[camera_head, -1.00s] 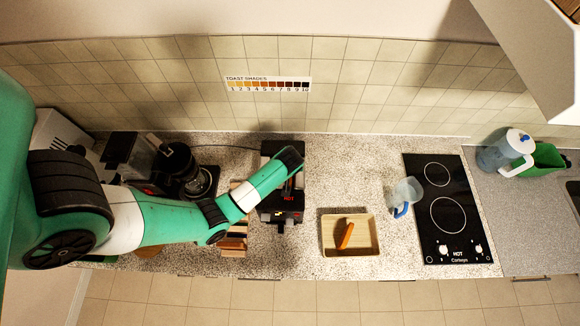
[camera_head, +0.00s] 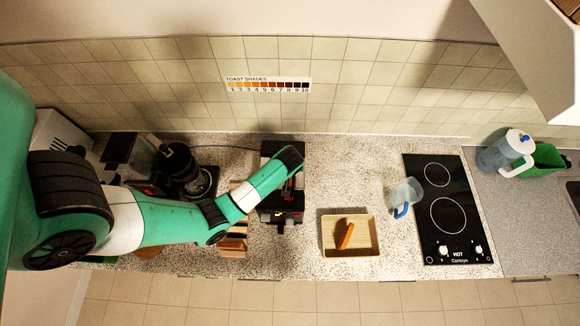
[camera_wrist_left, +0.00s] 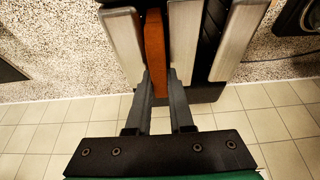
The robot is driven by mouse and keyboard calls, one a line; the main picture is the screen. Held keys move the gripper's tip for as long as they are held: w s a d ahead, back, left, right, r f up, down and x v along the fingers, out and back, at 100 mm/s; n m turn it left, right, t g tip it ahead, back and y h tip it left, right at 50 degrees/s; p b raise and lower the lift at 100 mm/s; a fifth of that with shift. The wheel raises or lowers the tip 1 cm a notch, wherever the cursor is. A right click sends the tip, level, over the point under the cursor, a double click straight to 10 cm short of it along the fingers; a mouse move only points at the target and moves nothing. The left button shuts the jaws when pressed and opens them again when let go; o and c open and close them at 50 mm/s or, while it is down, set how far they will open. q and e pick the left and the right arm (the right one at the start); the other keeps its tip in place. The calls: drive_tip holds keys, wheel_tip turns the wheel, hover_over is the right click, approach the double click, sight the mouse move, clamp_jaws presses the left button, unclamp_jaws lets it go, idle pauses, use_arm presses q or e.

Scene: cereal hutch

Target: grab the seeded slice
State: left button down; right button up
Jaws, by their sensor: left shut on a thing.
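The toaster (camera_head: 270,152) stands on the counter under my left forearm. In the left wrist view, a browned slice (camera_wrist_left: 154,45) stands on edge in a slot between the toaster's silver panels (camera_wrist_left: 185,35). My left gripper (camera_wrist_left: 160,85) has one finger on each side of the slice's near end and is shut on it. I cannot make out seeds on it. Another orange-brown slice (camera_head: 346,236) lies in a shallow wooden tray (camera_head: 327,250) to the right. My right gripper is not in view.
A wooden rack (camera_head: 234,244) sits left of the toaster, partly under my arm. A coffee machine (camera_head: 178,165) stands behind it. A clear jug with a blue handle (camera_head: 406,194) stands beside the black hob (camera_head: 430,215). Counter between toaster and jug is clear behind the tray.

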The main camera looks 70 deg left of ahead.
use_arm(q)
wheel_tip(320, 180, up, 10)
drive_tip(key=shift+f, duration=0.2)
